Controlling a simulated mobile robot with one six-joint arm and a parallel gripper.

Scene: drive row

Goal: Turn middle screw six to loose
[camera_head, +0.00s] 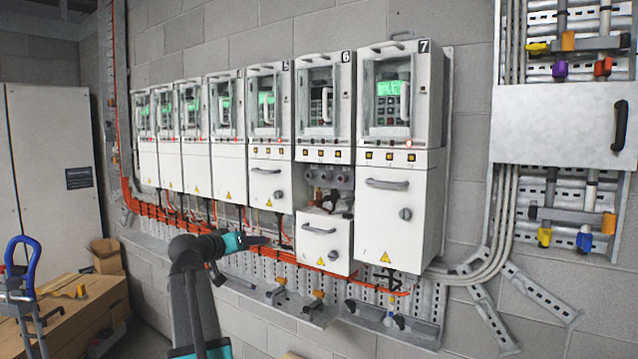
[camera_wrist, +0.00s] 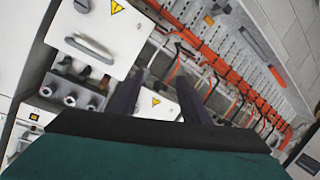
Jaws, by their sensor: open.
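Drive unit 6 (camera_head: 325,100) hangs second from the right in the row, and its lower compartment is exposed. A row of round grey screw-like fittings shows there, with the middle one (camera_head: 326,176) between two others. They also appear in the wrist view, where the middle fitting (camera_wrist: 70,100) is at the left. Their turned position is too small to tell. The white front cover (camera_head: 323,241) with a handle sits below the opening. My gripper (camera_head: 258,240) is left of this cover, apart from the fittings. Its two dark fingers (camera_wrist: 158,92) are open with nothing between them.
Drive unit 7 (camera_head: 402,110) stands right of unit 6, with its lower cover (camera_head: 385,225) in place. Orange cables (camera_head: 175,213) run along the wall behind my gripper. A perforated metal rail (camera_head: 320,290) with clamps runs below.

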